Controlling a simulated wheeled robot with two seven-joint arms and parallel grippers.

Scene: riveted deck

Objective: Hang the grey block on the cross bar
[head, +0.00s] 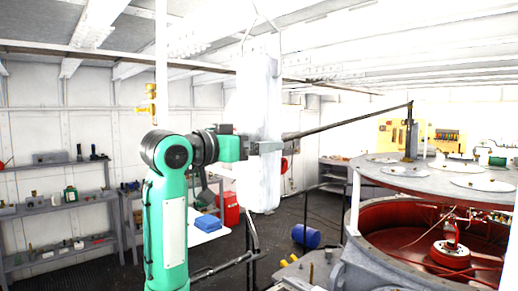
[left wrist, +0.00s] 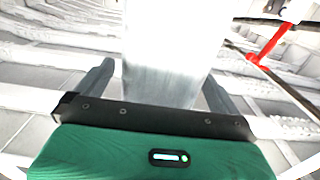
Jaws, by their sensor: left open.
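The grey block (head: 258,105) is a tall, pale, upright slab with a thin wire loop (head: 262,18) above its top. My left gripper (head: 268,147) is at the block's lower half, its fingers open on either side of it. In the left wrist view the block (left wrist: 165,60) stands between the two spread fingers (left wrist: 158,90), with gaps beside it. A dark slanting bar (head: 350,121), which looks like the cross bar, runs from a post at the right toward the block. Its near end is hidden or ends by the gripper; I cannot tell which. My right gripper is not in view.
A large round grey vessel (head: 345,262) with a red interior stands at the right. Shelves (head: 60,211) line the left wall. A blue drum (head: 306,236) and dark railing are on the deck behind. A long rail (head: 120,56) crosses overhead.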

